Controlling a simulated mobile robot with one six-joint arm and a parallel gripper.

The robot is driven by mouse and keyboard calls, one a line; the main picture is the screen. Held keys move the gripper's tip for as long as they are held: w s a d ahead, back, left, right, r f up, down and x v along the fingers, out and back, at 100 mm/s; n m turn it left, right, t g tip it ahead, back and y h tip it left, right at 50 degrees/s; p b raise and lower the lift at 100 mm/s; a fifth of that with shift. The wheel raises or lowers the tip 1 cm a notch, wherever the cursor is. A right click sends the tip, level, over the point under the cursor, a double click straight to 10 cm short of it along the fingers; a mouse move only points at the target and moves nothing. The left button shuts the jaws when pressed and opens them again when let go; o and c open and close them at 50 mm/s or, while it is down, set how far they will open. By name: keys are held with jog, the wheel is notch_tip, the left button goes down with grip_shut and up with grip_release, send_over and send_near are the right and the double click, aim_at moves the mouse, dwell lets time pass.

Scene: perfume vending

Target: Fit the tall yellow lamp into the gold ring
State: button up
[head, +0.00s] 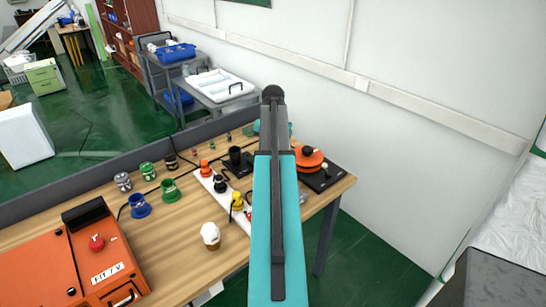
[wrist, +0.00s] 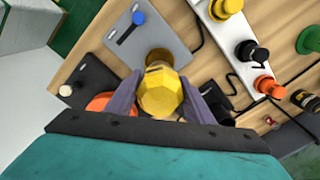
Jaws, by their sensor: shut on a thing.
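The tall yellow lamp (wrist: 160,94), with a faceted top, is between the two grey-purple fingers of my gripper (wrist: 160,98) in the wrist view. The gripper is shut on it. A gold-brown ring (wrist: 159,56) on a grey plate (wrist: 148,38) shows just beyond the lamp's top edge. The lamp covers part of the ring, and I cannot tell whether they touch. The lamp's lower end is hidden. In the head view, my teal arm hides the gripper, lamp and ring.
The plate also carries a blue knob (wrist: 138,18). A white strip with several knobs (wrist: 265,84) lies to the right. An orange round device (head: 309,157) stands near the table's right end. A white-topped cone (head: 210,235) and an orange box (head: 65,262) are on the wooden table (head: 165,235).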

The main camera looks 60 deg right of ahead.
jog(key=shift+f, duration=0.15)
jog(key=shift+s+f+b, duration=0.1)
jog(key=shift+f+b, duration=1.6)
jog(key=shift+f, duration=0.85)
jog(key=shift+p, duration=0.3)
dwell(0.6)
jog(key=shift+f+b, duration=0.55)
jog(key=shift+f, duration=0.85)
dwell(0.9)
jog(key=o, duration=1.2)
jog(key=shift+r+p, duration=4.2)
jog(key=shift+r, duration=2.7)
